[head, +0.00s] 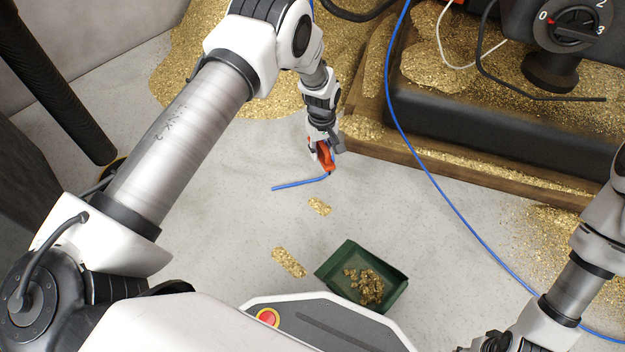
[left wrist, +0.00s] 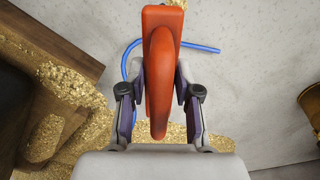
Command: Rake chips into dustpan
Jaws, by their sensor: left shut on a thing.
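My left gripper (head: 325,158) is shut on the orange-red handle (left wrist: 160,75) of the rake, above the floor. The rake's thin blue rod (head: 300,184) reaches left from the handle, low over the floor; I cannot tell if it touches. A green dustpan (head: 349,254) lies nearer my base with a heap of brass chips (head: 366,285) in it. One small chip pile (head: 319,206) lies between rake and dustpan. Another pile (head: 289,262) lies left of the dustpan. My right gripper (head: 490,343) is partly cut off at the bottom edge; its jaws are unclear.
A wooden-edged platform (head: 440,165) with a dark machine base (head: 460,120) and chips stands at upper right. A large chip spread (head: 190,75) covers the floor behind my left arm. A blue hose (head: 430,180) crosses the right side. The floor around the small piles is clear.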

